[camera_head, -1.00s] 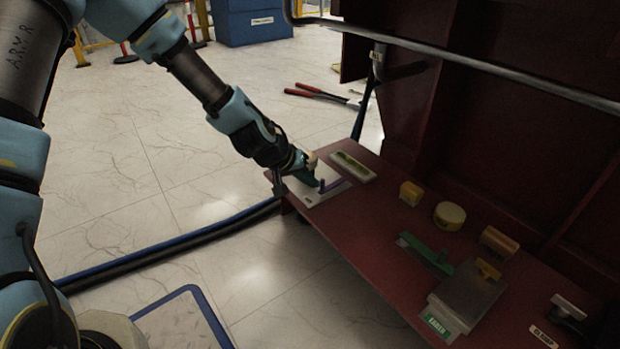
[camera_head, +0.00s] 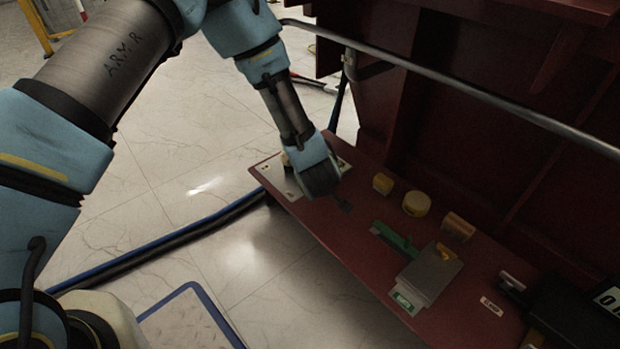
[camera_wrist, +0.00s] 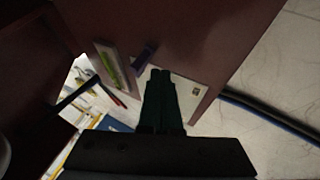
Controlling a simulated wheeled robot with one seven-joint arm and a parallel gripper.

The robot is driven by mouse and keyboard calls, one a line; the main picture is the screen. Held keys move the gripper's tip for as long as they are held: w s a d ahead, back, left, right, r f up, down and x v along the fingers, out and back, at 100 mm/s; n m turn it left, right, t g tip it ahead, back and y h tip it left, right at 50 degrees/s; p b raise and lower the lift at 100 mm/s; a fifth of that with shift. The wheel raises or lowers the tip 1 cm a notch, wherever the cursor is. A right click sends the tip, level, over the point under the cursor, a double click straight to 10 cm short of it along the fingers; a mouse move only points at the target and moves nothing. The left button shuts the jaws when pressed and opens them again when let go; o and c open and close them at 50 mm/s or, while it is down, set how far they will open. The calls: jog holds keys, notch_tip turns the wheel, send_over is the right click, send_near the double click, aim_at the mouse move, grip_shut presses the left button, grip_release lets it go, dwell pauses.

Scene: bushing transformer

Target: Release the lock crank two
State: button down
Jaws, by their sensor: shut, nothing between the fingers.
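A green handle (camera_head: 393,238) lies beside a grey metal block (camera_head: 432,274) on the shelf. I cannot tell which handle is lock crank two.
Yellow pieces (camera_head: 383,183) (camera_head: 416,204) and a tan block (camera_head: 458,227) sit along the back of the shelf. A metal rail (camera_head: 450,88) crosses above it. A black-and-blue hose (camera_head: 165,240) lies on the floor to the left.

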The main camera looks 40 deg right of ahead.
jog(key=shift+w, duration=0.35)
jog(key=shift+w+d+f, duration=0.1)
jog(key=shift+w, duration=0.45)
